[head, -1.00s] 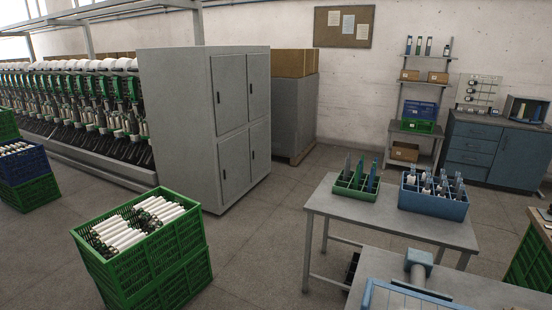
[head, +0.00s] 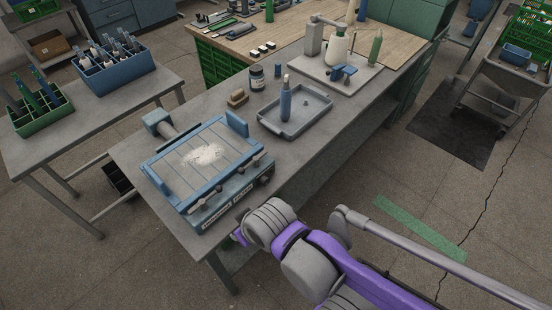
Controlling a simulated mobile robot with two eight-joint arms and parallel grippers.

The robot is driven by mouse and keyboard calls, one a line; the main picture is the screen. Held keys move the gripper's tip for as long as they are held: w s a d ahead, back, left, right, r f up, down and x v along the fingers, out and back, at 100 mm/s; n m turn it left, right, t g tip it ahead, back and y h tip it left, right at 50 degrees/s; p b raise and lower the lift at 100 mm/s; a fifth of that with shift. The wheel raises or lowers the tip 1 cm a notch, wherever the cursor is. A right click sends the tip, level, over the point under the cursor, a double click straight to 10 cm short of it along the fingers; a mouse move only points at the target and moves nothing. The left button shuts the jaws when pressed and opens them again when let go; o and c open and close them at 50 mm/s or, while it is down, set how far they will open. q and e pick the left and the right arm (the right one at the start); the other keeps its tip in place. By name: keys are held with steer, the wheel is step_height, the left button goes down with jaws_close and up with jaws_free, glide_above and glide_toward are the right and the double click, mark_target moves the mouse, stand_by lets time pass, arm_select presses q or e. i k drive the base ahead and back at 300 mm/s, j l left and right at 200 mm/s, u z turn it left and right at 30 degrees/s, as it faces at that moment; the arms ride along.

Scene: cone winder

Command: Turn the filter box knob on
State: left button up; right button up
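The filter box (head: 222,189) is a blue unit at the near left end of the grey bench. Its slatted grey top (head: 185,168) has a pale fluffy patch in the middle. Its front panel has two lever-like handles and a small dark knob (head: 265,180) near the right end. The knob's marking is too small to read. My purple and grey arm comes in from the lower right, its rounded grey joint close in front of the bench edge. No gripper fingers show; the far end of this arm is hidden. My other arm is out of view.
A grey tray (head: 315,109) with a blue bottle (head: 286,103) stands right of the box, near a brown block (head: 237,98) and a dark jar (head: 257,77). Open floor lies in front.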

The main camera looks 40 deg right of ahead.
mark_target(264, 181)
steer(key=i+j+z, duration=0.1)
steer(key=z, duration=0.3)
steer(key=j+z, duration=0.15)
steer(key=z, duration=0.2)
steer(key=i+j+z, duration=0.1)
steer(key=z, duration=0.3)
steer(key=j+z, duration=1.4)
steer(key=l, duration=0.1)
